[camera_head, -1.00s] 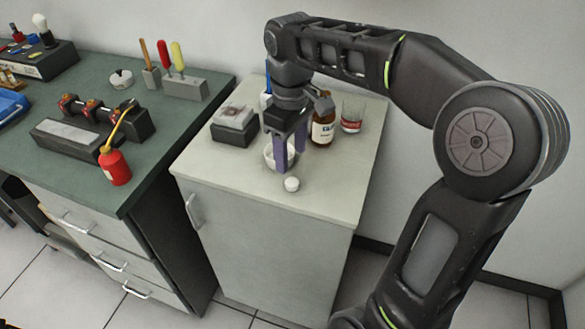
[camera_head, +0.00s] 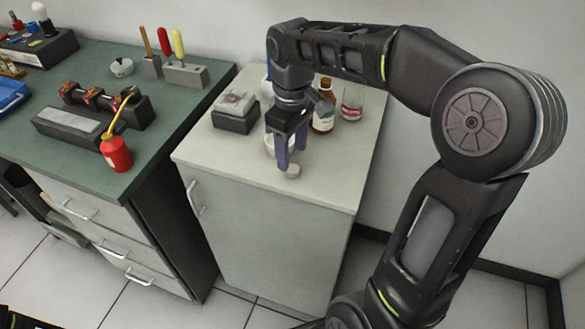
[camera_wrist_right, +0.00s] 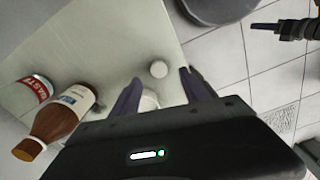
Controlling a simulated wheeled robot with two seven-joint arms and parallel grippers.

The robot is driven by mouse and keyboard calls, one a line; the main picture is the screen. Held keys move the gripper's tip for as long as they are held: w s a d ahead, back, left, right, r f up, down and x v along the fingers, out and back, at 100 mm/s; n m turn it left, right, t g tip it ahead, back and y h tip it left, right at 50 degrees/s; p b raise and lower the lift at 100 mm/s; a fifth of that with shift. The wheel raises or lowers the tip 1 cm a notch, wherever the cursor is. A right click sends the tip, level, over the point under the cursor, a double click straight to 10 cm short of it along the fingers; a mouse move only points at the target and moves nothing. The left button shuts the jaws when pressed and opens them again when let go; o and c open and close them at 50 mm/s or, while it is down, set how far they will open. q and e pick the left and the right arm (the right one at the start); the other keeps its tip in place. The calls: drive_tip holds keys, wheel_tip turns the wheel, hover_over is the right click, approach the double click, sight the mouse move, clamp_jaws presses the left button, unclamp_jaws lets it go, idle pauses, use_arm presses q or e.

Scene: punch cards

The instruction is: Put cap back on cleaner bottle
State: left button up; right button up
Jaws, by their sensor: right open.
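The cleaner bottle (camera_head: 323,118) is brown glass with a pale label and stands upright on the pale cabinet top; it also shows in the right wrist view (camera_wrist_right: 62,118). A small white round cap (camera_head: 291,171) lies on the cabinet top near the front; the wrist view shows it (camera_wrist_right: 159,69) between and just beyond my fingers. My right gripper (camera_head: 292,167) is open and empty, pointing down, its purple fingertips close to the cap. My left gripper (camera_wrist_right: 266,27) seems to show partly at the top right of the wrist view; its jaws are unclear.
A white cup (camera_head: 270,146) stands behind my right fingers, partly hidden. A glass with a red label (camera_head: 352,103) is right of the bottle. A dark block (camera_head: 236,117) with a pale top sits to the left. The cabinet's front and right top are clear.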

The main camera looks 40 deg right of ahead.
sight(293, 169)
drive_tip(key=shift+s+d+f, duration=0.1)
drive_tip(key=shift+f, duration=2.25)
drive_tip(key=shift+c, duration=0.2)
clamp_jaws()
